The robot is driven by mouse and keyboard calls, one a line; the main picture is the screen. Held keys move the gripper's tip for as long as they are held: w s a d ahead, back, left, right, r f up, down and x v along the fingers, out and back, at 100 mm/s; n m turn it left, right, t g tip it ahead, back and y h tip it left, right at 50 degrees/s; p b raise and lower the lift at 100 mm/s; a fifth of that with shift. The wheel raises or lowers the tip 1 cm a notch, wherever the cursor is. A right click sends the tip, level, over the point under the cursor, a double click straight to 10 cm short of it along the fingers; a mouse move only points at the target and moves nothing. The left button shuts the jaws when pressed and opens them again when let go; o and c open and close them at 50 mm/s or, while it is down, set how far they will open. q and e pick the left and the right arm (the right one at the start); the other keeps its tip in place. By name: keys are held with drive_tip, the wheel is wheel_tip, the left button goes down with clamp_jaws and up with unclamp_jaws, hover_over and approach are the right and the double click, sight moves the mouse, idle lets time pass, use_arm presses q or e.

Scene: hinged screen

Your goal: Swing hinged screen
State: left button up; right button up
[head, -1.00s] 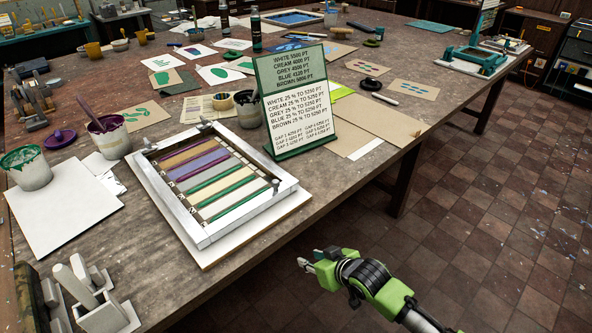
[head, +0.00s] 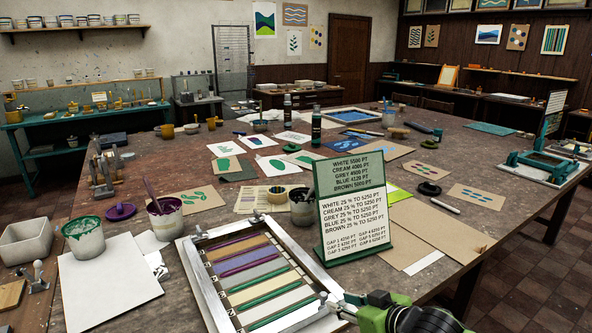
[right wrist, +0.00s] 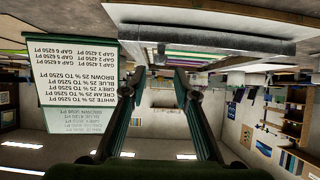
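The hinged screen (head: 196,276), a silver metal frame with coloured stripes across it, lies flat on the near part of the table, held by clamps at its far end. My right gripper (head: 334,306) is beside the frame's right edge near its front corner. In the upside-down right wrist view, its two fingers (right wrist: 161,72) are apart with nothing between them. The screen's silver side bar (right wrist: 200,45) runs across just beyond the fingertips; I cannot tell whether they touch it. The screen's front edge is cut off in the head view. My left gripper is not in view.
A green sign (head: 352,218) with printed text stands close to the screen's right, near my right arm; it also fills the left of the right wrist view (right wrist: 75,80). A paint tub (head: 165,218) and a white board (head: 108,280) lie to the left.

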sight(326, 297)
drive_tip(key=b+x, duration=0.7)
drive_tip(key=shift+f, duration=0.35)
drive_tip(key=shift+r, duration=0.35)
drive_tip(key=c, duration=0.4)
drive_tip(key=shift+c, duration=1.4)
drive_tip(key=r+p, duration=0.2)
drive_tip(key=w+r+p, duration=0.1)
drive_tip(key=r+p, duration=0.1)
drive_tip(key=r, duration=0.1)
drive_tip(key=a+r+p, duration=0.1)
drive_tip(key=r+p, duration=0.1)
drive_tip(key=p, duration=0.1)
drive_tip(key=shift+w+r, duration=0.3)
drive_tip(key=shift+r+p, duration=0.3)
drive_tip(key=shift+r, duration=0.05)
clamp_jaws()
drive_tip(key=r+p, duration=0.3)
drive_tip(key=w+a+r+p, duration=0.1)
drive_tip(key=r+p, duration=0.1)
drive_tip(key=shift+w+a+r+p, duration=0.1)
drive_tip(key=shift+r+p, duration=0.25)
